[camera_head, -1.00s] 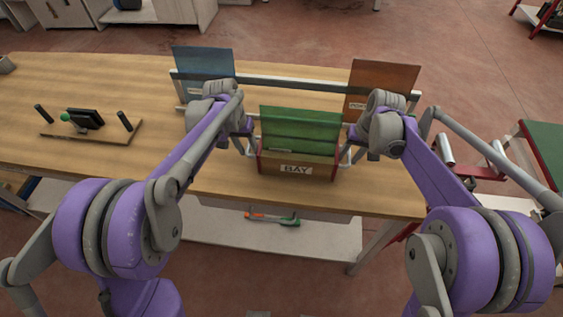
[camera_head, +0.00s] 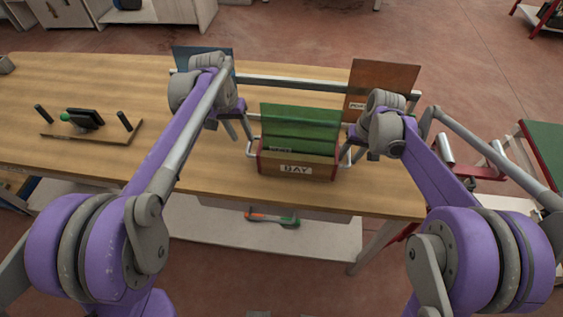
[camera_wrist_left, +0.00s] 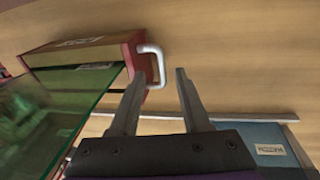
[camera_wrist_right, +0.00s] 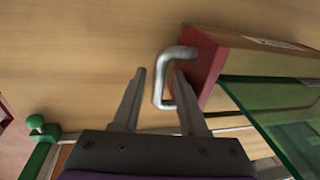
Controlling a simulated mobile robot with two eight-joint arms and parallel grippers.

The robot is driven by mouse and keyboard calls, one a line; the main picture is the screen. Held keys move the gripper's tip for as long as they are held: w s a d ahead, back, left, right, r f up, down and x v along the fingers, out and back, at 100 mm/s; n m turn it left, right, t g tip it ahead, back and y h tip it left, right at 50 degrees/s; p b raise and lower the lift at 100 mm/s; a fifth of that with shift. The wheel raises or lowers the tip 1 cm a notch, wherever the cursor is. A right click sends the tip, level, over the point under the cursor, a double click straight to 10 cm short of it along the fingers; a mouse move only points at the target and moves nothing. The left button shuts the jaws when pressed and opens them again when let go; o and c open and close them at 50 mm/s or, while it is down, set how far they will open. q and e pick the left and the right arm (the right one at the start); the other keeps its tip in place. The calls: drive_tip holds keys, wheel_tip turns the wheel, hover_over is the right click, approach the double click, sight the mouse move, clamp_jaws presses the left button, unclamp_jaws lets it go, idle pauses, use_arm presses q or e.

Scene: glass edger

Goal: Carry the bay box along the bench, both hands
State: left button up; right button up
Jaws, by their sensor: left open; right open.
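The bay box (camera_head: 318,168) is wooden with red ends and a BAY label, and stands on the bench (camera_head: 215,180) with green glass upright in it. A metal bar handle sticks out at each end. My left gripper (camera_head: 237,132) is open and empty at the box's left end. In the left wrist view the left handle (camera_wrist_left: 157,65) shows between and ahead of its fingertips; contact cannot be told. My right gripper (camera_head: 350,150) is open at the right end. In the right wrist view the right handle (camera_wrist_right: 160,85) lies between its fingers, not gripped.
Behind the box a metal rail (camera_head: 290,82) runs between a blue panel (camera_head: 190,54) and a brown panel (camera_head: 385,82). A wooden stand with black posts (camera_head: 90,128) is at the left. The bench is clear between that stand and my left gripper.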

drive_tip(key=shift+r, duration=0.25)
use_arm(q)
drive_tip(key=shift+a+r, duration=0.1)
drive_tip(key=shift+r, duration=0.3)
use_arm(e)
wheel_tip(320, 180, up, 11)
drive_tip(key=d, duration=0.2)
drive_tip(key=shift+s+r, duration=0.15)
drive_tip(key=shift+s, duration=0.3)
use_arm(q)
drive_tip(key=shift+s, duration=0.15)
use_arm(e)
drive_tip(key=shift+s, duration=0.1)
